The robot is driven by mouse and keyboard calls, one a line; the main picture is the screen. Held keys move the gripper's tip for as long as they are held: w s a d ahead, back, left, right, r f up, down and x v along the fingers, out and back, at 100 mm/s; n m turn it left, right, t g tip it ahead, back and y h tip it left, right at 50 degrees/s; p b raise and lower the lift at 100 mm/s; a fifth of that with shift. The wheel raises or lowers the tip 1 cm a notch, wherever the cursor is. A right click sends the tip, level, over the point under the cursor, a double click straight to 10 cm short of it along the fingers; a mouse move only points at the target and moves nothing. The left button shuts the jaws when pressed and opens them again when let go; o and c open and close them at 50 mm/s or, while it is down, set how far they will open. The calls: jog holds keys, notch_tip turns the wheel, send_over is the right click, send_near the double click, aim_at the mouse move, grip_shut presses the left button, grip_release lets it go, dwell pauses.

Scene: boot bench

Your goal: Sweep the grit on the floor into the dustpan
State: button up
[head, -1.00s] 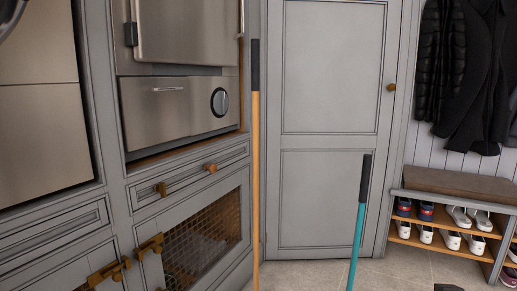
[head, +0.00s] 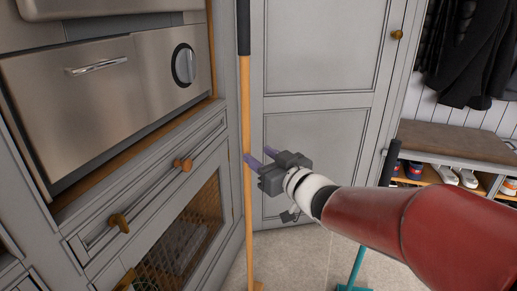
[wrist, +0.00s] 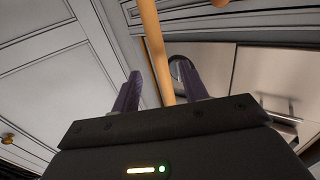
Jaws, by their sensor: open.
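A long upright wooden pole with a dark grip, looking like the broom handle (head: 247,205), stands in front of the grey door. It also crosses the wrist view (wrist: 152,38). My gripper (head: 258,157) is open with its purple fingers pointing at the pole at mid-height. In the wrist view the pole passes between the spread fingers of my gripper (wrist: 162,76); I cannot tell whether they touch it. A teal pole with a black grip, likely the dustpan handle (head: 357,264), stands to the right, partly hidden by my arm. The pole's lower end is at the picture edge. No grit shows.
Grey cabinets with a steel appliance (head: 110,85) and a mesh-front door (head: 185,245) stand close on the left. A grey door (head: 315,60) is behind the poles. A shoe bench (head: 450,140) with shoes stands at the right. Pale floor (head: 305,255) lies between.

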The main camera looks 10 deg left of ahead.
aim_at(249, 149)
jog(key=x, duration=0.7)
jog(key=shift+d, duration=0.1)
grip_shut()
jog(key=shift+c, duration=1.6)
grip_release()
jog(key=shift+r, duration=0.1)
jog(key=o, duration=0.4)
jog(key=shift+c, duration=0.2)
jog(key=shift+f, duration=0.2)
jog(key=shift+s+d, duration=0.1)
